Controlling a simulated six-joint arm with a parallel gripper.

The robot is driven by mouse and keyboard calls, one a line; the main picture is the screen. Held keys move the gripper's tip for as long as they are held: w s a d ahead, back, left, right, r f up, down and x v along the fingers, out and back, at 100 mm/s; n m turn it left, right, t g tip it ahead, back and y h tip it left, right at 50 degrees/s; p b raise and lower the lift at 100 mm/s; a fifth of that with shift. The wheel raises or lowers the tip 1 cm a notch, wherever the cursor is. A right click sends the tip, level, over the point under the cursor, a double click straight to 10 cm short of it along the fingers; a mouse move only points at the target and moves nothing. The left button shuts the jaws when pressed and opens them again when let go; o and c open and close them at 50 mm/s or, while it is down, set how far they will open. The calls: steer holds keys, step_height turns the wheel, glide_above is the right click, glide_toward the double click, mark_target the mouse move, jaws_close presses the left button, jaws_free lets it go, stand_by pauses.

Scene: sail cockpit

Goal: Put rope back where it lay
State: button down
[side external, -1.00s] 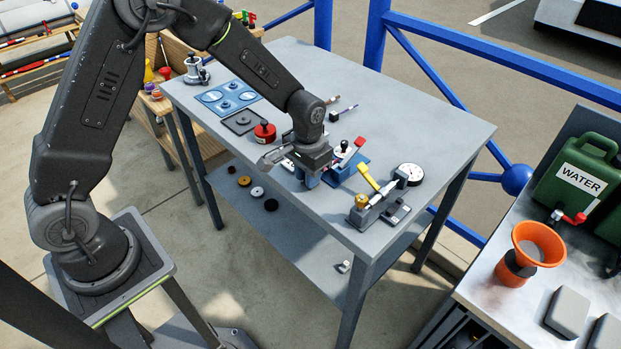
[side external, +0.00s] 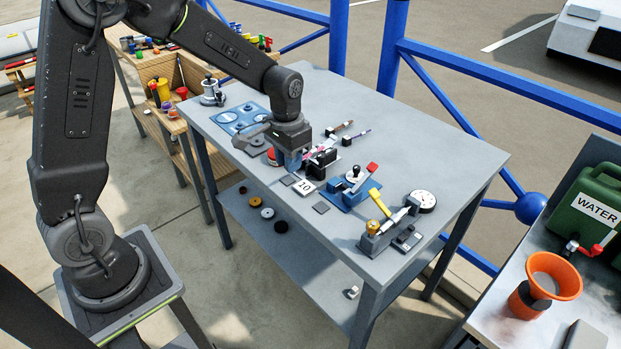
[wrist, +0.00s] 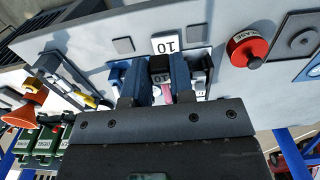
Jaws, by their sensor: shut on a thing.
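My gripper (side external: 291,163) is low over the middle of the grey table, pointing down. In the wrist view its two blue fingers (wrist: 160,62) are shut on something. A pink strip (wrist: 168,96) shows between them; I take it to be the rope, and the fingers hide much of it. A black holder (side external: 322,165) stands just right of my gripper. A white card marked 10 (side external: 305,187) lies flat in front of it.
A blue fixture with a red-tipped lever (side external: 353,187) stands to the right, then a clamp with a yellow lever (side external: 376,225) and a round gauge (side external: 424,200). A red round container (wrist: 247,46) is close to my gripper. The table's back right is clear.

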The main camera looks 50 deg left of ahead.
steer(key=d, duration=0.2)
steer(key=w+d+f, duration=0.1)
steer(key=d, duration=0.1)
steer(key=w+d+f, duration=0.1)
steer(key=d, duration=0.1)
steer(key=shift+w+d, duration=0.15)
steer(key=shift+d, duration=0.2)
stand_by(0.4)
